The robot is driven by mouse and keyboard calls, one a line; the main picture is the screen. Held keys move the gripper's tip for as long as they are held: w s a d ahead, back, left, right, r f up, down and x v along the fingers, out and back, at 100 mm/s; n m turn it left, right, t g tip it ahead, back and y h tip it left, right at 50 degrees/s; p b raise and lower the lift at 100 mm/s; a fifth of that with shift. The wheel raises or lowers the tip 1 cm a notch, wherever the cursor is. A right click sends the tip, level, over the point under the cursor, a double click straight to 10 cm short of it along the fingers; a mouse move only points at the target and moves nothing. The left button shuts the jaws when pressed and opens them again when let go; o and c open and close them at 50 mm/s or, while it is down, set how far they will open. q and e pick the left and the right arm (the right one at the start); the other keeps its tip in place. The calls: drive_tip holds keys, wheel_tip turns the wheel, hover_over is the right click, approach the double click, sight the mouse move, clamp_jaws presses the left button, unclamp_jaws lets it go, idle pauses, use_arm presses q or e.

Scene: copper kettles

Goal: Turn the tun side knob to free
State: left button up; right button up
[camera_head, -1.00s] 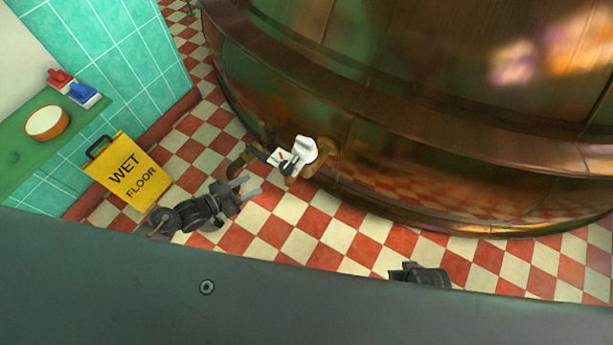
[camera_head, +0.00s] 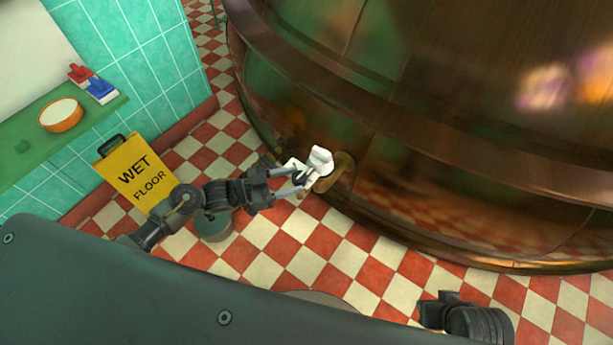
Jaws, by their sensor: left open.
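The white side knob (camera_head: 320,160) is on the lower side of the large copper tun (camera_head: 420,185), in front of a round brass fitting (camera_head: 343,172). A small white label plate (camera_head: 293,163) shows just left of the knob, partly hidden by my gripper. My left gripper (camera_head: 300,181) is open, with its fingertips at the left side of the knob. I cannot tell whether they touch it. My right gripper (camera_head: 440,308) is low at the right, away from the tun; its fingers are not clear.
A yellow wet floor sign (camera_head: 137,174) stands left of my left arm. A green shelf (camera_head: 85,115) holds an orange-rimmed bowl (camera_head: 61,115), and red (camera_head: 79,74) and blue (camera_head: 101,90) items. Red and white checkered floor (camera_head: 340,250) lies open below the tun.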

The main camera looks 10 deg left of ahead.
sight(306, 177)
use_arm(q)
drive_tip(key=shift+x, duration=2.35)
drive_tip(key=c, duration=0.7)
